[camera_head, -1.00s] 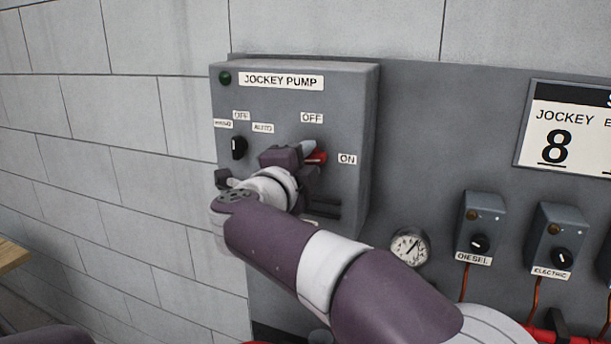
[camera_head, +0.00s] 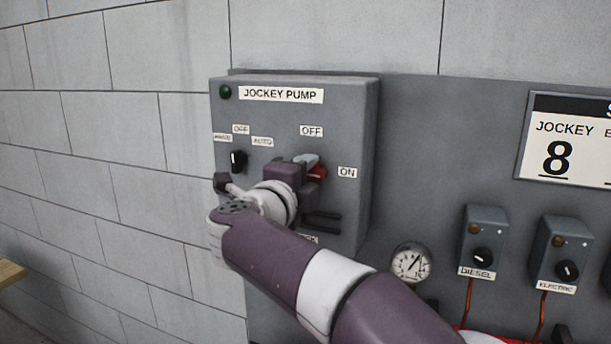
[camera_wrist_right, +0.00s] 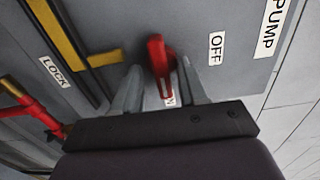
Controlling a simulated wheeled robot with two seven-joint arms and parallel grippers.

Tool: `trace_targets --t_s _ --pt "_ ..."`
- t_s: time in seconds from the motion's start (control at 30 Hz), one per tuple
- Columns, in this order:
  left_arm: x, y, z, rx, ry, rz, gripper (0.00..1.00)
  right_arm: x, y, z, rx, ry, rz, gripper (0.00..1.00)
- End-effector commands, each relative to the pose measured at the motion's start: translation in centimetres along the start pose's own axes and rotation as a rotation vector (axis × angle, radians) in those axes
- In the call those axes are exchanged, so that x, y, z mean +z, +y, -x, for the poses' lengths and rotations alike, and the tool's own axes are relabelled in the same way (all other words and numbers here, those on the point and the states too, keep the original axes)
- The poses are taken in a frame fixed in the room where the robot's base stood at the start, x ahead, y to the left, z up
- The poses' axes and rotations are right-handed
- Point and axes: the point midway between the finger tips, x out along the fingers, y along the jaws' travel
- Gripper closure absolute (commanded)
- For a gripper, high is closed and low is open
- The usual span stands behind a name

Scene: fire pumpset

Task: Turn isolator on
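The isolator's red handle (camera_head: 318,172) is on the front of the grey jockey pump box (camera_head: 350,120), between the OFF label (camera_head: 312,131) and the ON label (camera_head: 347,172). My right gripper (camera_head: 308,164) is at the handle and covers part of it. In the right wrist view, the red handle (camera_wrist_right: 158,62) stands between the two grey fingers (camera_wrist_right: 160,66). It is close to the right-hand finger, with a visible gap to the left-hand one. I cannot tell whether a finger touches it. The ON label (camera_wrist_right: 170,100) is partly hidden. My left gripper is not in view.
A black selector knob (camera_head: 238,161) is left of the handle on the box. A pressure gauge (camera_head: 411,263), a diesel switch box (camera_head: 483,240) and an electric switch box (camera_head: 560,250) are to the right. The block wall (camera_head: 110,150) on the left is bare.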

Motion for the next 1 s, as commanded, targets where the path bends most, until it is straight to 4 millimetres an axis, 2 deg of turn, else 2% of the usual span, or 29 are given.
trace_targets --t_s 0.3,0.4,0.47,0.7,0.8,1.0 --pt "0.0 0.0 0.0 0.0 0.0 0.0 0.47 0.0 -0.1 0.0 -0.002 -0.001 0.0 0.58" --pt "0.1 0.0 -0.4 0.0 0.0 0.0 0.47 0.0 0.0 0.7 -0.003 -0.002 -0.001 0.58" --pt "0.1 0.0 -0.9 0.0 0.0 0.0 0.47 0.1 0.2 1.8 -0.003 -0.005 -0.002 0.58" --pt "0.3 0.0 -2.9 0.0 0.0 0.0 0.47 0.1 0.4 8.3 -0.003 -0.007 0.0 0.58" --pt "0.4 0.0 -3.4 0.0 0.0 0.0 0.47 0.0 0.3 10.5 -0.002 -0.006 -0.001 0.58" --pt "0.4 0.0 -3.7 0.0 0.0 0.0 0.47 0.0 0.1 12.7 -0.002 -0.002 0.001 0.58"
